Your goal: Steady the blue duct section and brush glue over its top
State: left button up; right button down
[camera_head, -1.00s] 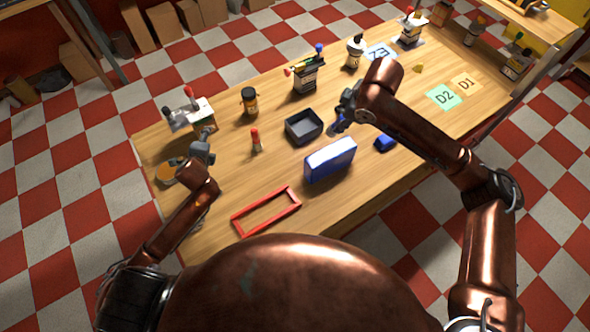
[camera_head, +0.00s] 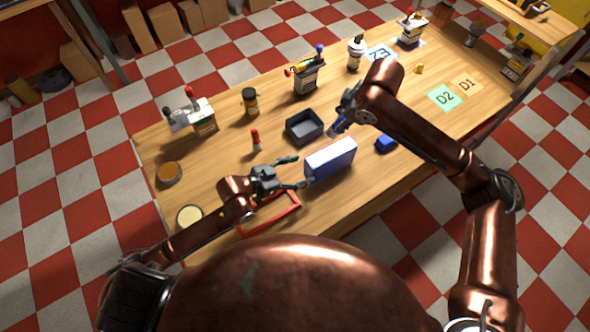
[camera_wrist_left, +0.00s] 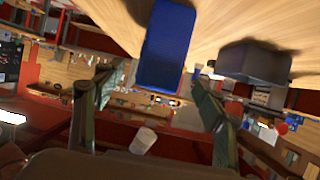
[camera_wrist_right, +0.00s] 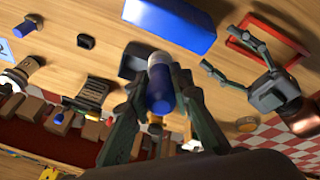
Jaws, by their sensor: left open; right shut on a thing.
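The blue duct section (camera_head: 331,160) is a long block with a paler top, standing on the wooden table. My left gripper (camera_head: 299,172) is open at its left end, fingers pointing at it. In the left wrist view the duct (camera_wrist_left: 167,45) shows ahead between the spread fingers (camera_wrist_left: 150,80); I cannot tell if they touch it. My right gripper (camera_wrist_right: 160,80) is shut on a blue cylinder with a pale end (camera_wrist_right: 159,88), above the table behind the duct. Whether this is the glue brush is unclear.
A dark grey tray (camera_head: 305,126) stands behind the duct. A red frame (camera_head: 270,222) lies in front, under my left arm. A small blue block (camera_head: 386,143) is to the right. A red-topped tube (camera_head: 256,140), an orange-topped tin (camera_head: 169,173) and a cream disc (camera_head: 189,215) are left.

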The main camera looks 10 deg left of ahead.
aim_at(322, 163)
pick_arm(q)
jog(key=x, duration=1)
jog(key=shift+w+d+f, duration=0.15)
jog(key=shift+w, duration=0.05)
jog(key=shift+c, duration=0.5)
jog(key=c, duration=1.2)
jog(key=shift+c, duration=0.2)
